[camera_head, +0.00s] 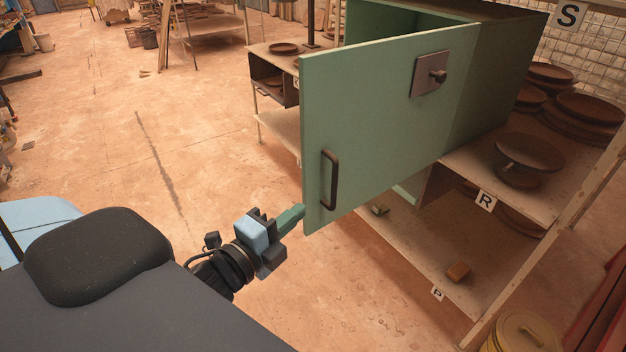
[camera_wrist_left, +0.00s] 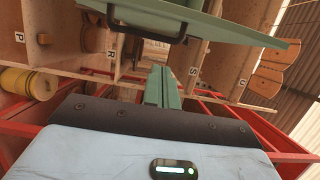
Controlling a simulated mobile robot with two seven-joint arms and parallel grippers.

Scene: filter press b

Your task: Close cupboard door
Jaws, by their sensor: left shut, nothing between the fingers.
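The green cupboard door (camera_head: 385,110) stands swung open in the head view, with a dark bar handle (camera_head: 330,180) near its free lower edge and a square latch plate (camera_head: 431,74) higher up. The cupboard (camera_head: 492,75) is behind it, on the shelf unit. My left gripper (camera_head: 299,213) is shut and empty, its tips close to the door's lower free corner; I cannot tell whether they touch. In the left wrist view the closed fingers (camera_wrist_left: 162,85) point toward the door (camera_wrist_left: 205,22) and its handle (camera_wrist_left: 146,34). My right gripper is not in view.
The shelf unit (camera_head: 560,200) holds brown plates (camera_head: 528,152) and carries labels R, P and S. A small orange block (camera_head: 459,271) lies on its lower shelf. A yellow bin (camera_head: 520,332) stands at the bottom right. Open floor (camera_head: 190,130) extends left of the door.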

